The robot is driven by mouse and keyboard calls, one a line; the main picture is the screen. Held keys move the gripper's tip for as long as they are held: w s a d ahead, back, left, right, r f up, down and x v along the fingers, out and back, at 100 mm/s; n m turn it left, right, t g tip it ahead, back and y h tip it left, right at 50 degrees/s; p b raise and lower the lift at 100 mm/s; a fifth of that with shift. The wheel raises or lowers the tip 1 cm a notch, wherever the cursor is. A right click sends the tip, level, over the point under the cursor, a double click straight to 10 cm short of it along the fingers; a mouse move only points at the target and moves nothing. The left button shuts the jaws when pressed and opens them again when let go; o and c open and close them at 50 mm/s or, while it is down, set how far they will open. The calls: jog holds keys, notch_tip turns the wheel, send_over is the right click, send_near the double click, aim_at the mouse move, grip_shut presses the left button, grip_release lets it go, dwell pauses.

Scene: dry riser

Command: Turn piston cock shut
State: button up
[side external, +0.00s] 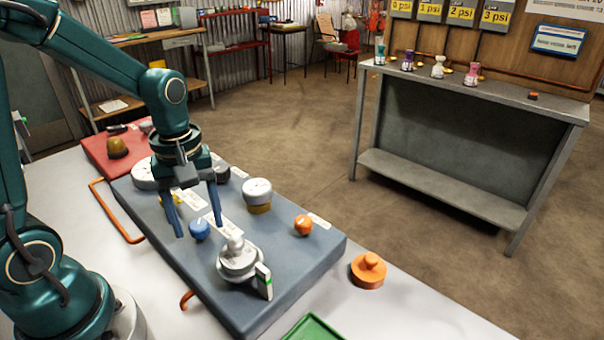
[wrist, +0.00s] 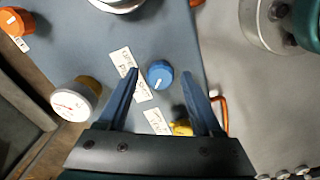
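Several knobs sit on the blue-grey panel (side external: 290,262), and I cannot read which label names the piston cock. A round blue knob (side external: 199,230) with a small pale mark lies between my fingertips in both views; it also shows in the wrist view (wrist: 160,74). My gripper (side external: 198,228) is open and points down over the panel, its two blue fingers (wrist: 160,76) on either side of the blue knob. I see no clear contact. An orange knob (side external: 303,225) sits farther right.
A silver valve body (side external: 238,262) stands near the blue knob. A white gauge (side external: 257,192) is behind it. A loose-looking orange knobbed disc (side external: 369,270) and a green tray (side external: 314,329) are on the white table. A red panel (side external: 100,156) lies at the far left.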

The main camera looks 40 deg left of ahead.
aim_at(198, 224)
jog(key=shift+r, duration=0.1)
jog(key=shift+r, duration=2.5)
jog(key=shift+w+d+r, duration=0.1)
jog(key=shift+d+r, duration=0.1)
jog(key=shift+r, duration=0.05)
jog(key=s+d+r+m+t, duration=0.3)
jog(key=s+d+m+t, duration=0.2)
jog(key=m, duration=0.7)
jog(key=shift+s+d+r+m+t, duration=0.2)
jog(key=shift+d+r+m+t, duration=0.1)
jog(key=shift+m, duration=0.1)
